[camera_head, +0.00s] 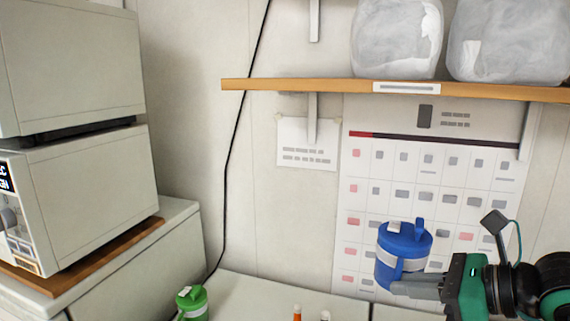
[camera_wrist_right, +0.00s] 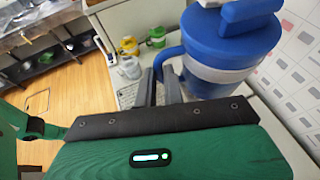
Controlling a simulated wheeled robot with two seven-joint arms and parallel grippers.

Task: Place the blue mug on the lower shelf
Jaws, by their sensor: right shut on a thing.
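The blue mug (camera_head: 404,246) has a blue lid and a pale band, and hangs upright in the air in front of the wall calendar. My right gripper (camera_head: 416,286) is shut on it, coming in from the right. In the right wrist view the blue mug (camera_wrist_right: 228,50) is at the upper right, and the fingers of my right gripper (camera_wrist_right: 160,88) close at its handle. A wooden shelf (camera_head: 300,85) runs along the wall above the mug. Whether this is the lower shelf cannot be told. My left gripper is not in view.
Wrapped clear bags (camera_head: 397,40) sit on the shelf. Stacked pale appliances (camera_head: 90,190) stand at left. A green mug (camera_head: 191,302) is on the pale counter (camera_head: 250,296) below. A black cable (camera_head: 232,150) hangs down the wall.

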